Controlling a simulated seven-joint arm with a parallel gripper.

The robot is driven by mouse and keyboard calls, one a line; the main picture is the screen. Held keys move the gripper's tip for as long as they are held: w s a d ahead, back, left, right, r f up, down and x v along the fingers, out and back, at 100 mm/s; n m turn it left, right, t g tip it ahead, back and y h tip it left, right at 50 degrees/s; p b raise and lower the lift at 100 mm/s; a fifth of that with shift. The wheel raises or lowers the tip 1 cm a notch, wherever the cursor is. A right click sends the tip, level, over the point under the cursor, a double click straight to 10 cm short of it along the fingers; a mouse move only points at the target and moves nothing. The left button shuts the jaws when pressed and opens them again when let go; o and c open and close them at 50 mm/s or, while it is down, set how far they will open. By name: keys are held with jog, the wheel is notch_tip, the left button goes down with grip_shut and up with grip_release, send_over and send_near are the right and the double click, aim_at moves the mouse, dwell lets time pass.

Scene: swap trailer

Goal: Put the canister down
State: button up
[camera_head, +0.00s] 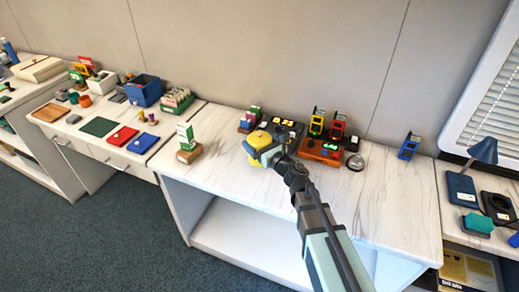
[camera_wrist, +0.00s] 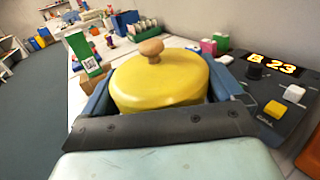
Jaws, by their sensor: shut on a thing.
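The canister (camera_wrist: 160,84) is yellow and round with a wooden knob on its lid. In the wrist view it sits upright between the two blue fingers of my gripper (camera_wrist: 160,95), which is shut on its sides. In the head view the yellow canister (camera_head: 257,138) shows at the tip of my gripper (camera_head: 264,152), over the middle counter (camera_head: 230,170). Its lower part is hidden by my gripper, so I cannot tell whether its base touches the counter.
A black device with lit digits (camera_wrist: 273,80) is close on the right. A green and white card in a wooden stand (camera_head: 188,148) is to the left. A red-brown stand with small coloured frames (camera_head: 320,150) is farther right. Bare marble-look counter lies left and in front.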

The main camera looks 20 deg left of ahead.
jog(key=shift+f, duration=1.65)
jog(key=shift+f, duration=0.15)
jog(key=o, duration=0.8)
jog(key=shift+s+d, duration=0.2)
jog(key=shift+d, duration=0.1)
jog(key=v, duration=1.1)
jog(key=shift+d, duration=0.1)
